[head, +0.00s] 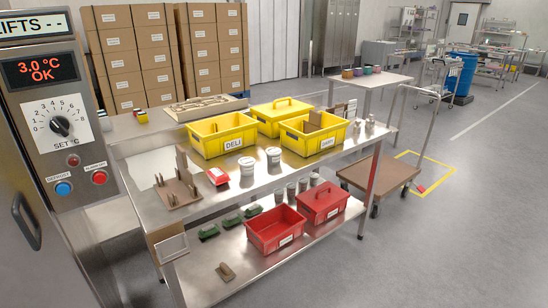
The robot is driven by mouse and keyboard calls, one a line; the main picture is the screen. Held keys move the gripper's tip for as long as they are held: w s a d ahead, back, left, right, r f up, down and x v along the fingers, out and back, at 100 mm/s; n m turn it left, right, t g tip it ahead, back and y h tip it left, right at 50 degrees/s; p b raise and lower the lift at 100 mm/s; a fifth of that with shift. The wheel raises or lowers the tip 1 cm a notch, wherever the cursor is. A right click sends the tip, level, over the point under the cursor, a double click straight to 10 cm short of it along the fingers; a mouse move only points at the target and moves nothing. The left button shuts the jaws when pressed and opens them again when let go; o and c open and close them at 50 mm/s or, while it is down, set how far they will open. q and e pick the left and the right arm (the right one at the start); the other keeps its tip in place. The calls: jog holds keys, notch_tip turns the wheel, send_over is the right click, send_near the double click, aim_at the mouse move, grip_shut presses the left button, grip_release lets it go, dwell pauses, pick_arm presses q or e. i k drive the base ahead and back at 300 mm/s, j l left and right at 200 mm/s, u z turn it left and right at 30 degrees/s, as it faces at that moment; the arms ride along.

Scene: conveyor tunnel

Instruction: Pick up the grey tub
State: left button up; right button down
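Neither of my grippers is in view. No tub stands out clearly as the grey one. Two small, pale grey-white round tubs stand on the steel table top: one left tub (247,163) beside a red-and-white item, and one right tub (273,157). Several similar small pale containers (291,190) stand on the lower shelf behind the red bins. Two more small pale containers (370,122) stand at the table's right end. Their exact shades are hard to tell at this size.
The steel table (222,198) carries yellow bins, including a DELI bin (209,145), and a brown rack (178,190). Red bins (275,240) sit on the lower shelf. A control panel (60,125) stands close at left. A cart (379,178) stands at right. Floor at front right is clear.

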aim_at(273, 154)
jog(key=i+l+u, duration=0.1)
jog(key=i+l, duration=0.8)
